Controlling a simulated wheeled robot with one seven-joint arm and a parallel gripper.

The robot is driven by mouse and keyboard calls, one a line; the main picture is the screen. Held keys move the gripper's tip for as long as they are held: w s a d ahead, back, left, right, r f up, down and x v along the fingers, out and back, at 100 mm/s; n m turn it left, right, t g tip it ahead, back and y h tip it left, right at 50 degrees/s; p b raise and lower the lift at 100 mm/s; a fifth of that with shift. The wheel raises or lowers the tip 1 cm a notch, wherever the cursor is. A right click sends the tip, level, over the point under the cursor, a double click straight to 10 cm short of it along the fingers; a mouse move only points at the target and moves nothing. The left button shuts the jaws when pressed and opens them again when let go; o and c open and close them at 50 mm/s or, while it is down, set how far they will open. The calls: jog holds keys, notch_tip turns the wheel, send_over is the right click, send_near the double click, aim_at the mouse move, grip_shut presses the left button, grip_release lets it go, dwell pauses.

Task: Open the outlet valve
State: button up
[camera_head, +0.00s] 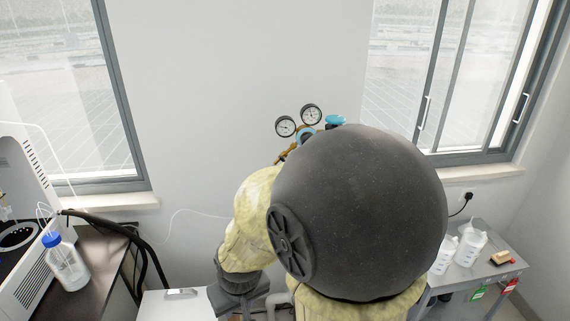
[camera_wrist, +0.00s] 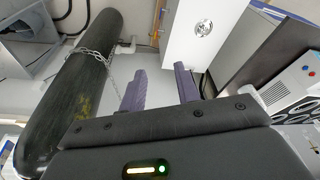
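A brass gas regulator (camera_head: 290,150) with two round gauges stands against the back wall in the head view. It carries a blue knob (camera_head: 335,120) at its right and a blue ring-shaped part (camera_head: 305,134) below the gauges. I cannot tell for sure which part is the outlet valve. My arm hides the regulator's lower and right side. In the wrist view a dark gas cylinder (camera_wrist: 62,100) runs along the left, with a chain around it. My gripper (camera_wrist: 160,85) is open and empty, to the right of the cylinder. The regulator is not visible in the wrist view.
A white cabinet (camera_wrist: 195,35) with a round lock is beyond the fingers. In the head view, a blue-capped bottle (camera_head: 66,262) stands on a dark bench at left. A side table (camera_head: 482,272) at right holds white plastic bottles (camera_head: 470,243).

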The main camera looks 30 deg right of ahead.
jog(key=w+d+r+m+t+h+b, duration=0.3)
jog(key=w+d+m+t, duration=0.65)
jog(key=m, duration=0.75)
jog(key=w+d+r+m+t+h+b, duration=0.1)
jog(key=d+r+m+t+h+b, duration=0.1)
jog(key=d+r+m, duration=0.2)
jog(key=d+r+m+t+h+b, duration=0.2)
jog(key=d+r+m, duration=0.2)
jog(key=d+m, duration=0.4)
jog(key=m, duration=0.2)
jog(key=shift+w+d+r+m+h, duration=0.15)
jog(key=shift+w+m+h, duration=0.2)
jog(key=shift+m+h, duration=0.05)
jog(key=shift+w+r, duration=0.1)
